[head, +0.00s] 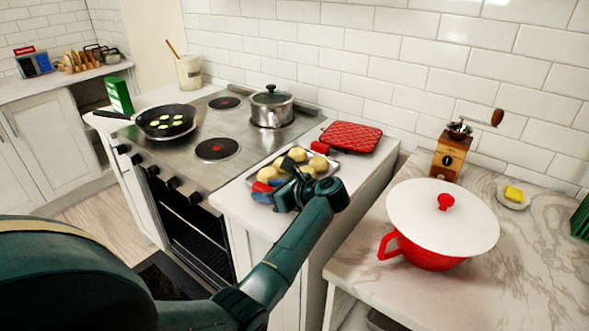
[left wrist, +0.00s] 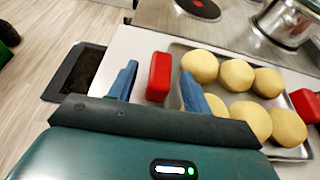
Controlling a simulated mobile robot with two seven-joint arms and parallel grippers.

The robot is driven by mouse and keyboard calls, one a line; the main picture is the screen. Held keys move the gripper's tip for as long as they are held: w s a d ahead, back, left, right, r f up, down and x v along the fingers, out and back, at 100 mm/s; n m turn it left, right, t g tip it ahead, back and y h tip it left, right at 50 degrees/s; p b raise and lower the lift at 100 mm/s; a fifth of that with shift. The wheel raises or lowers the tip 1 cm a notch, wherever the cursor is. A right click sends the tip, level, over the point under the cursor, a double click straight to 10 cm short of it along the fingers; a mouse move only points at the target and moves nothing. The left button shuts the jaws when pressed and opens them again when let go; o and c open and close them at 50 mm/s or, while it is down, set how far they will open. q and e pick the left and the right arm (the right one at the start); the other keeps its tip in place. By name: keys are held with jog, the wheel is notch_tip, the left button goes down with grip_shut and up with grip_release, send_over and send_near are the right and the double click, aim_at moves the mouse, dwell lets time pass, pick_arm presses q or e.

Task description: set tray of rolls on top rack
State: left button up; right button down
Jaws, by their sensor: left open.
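The metal tray (head: 336,160) of round pale rolls (head: 297,154) sits on the counter right of the stove, with a red grip at each end. The tray (left wrist: 292,154) and several rolls (left wrist: 237,75) also show in the left wrist view. My left gripper (head: 272,183) is over the tray's near end. In the wrist view its blue fingers (left wrist: 157,84) are apart, with the near red grip (left wrist: 159,76) between them; I cannot tell whether they touch it. The oven (head: 190,225) stands open below the stovetop, with wire racks inside. My right gripper is not in view.
A frying pan (head: 165,121) and a lidded pot (head: 271,106) stand on the stovetop. A red quilted mat (head: 351,137) lies behind the tray. A red pot with a white lid (head: 442,215) and a coffee grinder (head: 452,150) stand on the right counter. The lowered oven door (left wrist: 78,72) juts out over the floor.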

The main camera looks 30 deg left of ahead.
pick_arm(q)
jog(key=shift+c, duration=0.2)
grip_shut()
dwell(0.3)
jog(key=shift+r, duration=0.15)
